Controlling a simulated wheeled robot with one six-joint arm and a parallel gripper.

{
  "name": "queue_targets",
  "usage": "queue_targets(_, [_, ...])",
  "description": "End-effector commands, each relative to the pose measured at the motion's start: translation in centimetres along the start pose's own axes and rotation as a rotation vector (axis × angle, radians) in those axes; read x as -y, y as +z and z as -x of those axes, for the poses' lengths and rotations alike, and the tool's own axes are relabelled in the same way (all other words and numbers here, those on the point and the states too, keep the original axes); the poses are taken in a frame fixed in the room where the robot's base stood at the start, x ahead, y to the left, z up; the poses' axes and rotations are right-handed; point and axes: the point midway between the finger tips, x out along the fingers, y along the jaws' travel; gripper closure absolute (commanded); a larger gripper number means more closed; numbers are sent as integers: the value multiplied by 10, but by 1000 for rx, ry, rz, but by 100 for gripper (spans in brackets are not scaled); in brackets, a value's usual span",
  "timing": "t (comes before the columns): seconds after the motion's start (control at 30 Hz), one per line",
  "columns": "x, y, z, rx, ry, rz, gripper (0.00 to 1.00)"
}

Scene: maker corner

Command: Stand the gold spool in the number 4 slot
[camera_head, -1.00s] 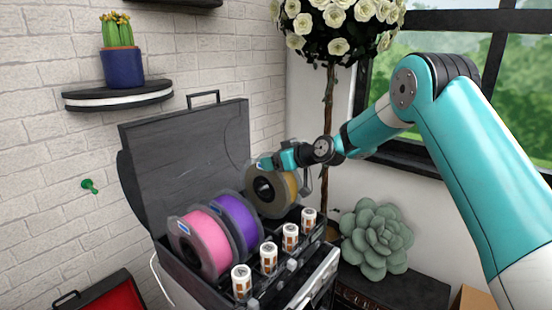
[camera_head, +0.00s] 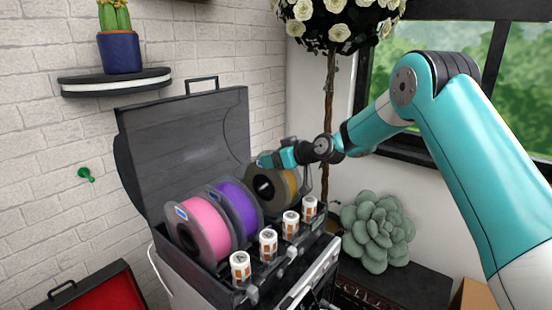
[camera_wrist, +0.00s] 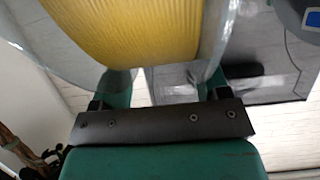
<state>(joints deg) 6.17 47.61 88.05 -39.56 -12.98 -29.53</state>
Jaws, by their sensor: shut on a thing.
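The gold spool (camera_head: 291,181), with clear grey flanges and yellow-gold filament, is at the far right end of the dark open box (camera_head: 195,290), beyond the purple spool. My gripper (camera_head: 270,160) is shut on the upper part of its rim. In the wrist view the gold spool (camera_wrist: 125,35) fills the top, with a green finger on each side. The spool looks upright, its lower edge at the box. Whether it rests on the slot floor is hidden by the small jars and front rail. I cannot read any slot number.
The pink spool (camera_head: 205,228) and purple spool (camera_head: 238,210) stand upright in the box. Several white-capped jars (camera_head: 268,245) line its front. The raised lid (camera_head: 185,140) is behind. A grey-green succulent (camera_head: 375,232) sits to the right, a shelf with a cactus (camera_head: 118,52) upper left.

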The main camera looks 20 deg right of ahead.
Motion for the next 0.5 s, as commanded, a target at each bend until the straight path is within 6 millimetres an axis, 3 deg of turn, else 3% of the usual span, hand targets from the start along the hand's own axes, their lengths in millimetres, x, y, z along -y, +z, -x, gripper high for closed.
queue_targets(0.5, [0,3,-2,-7,1,3,100])
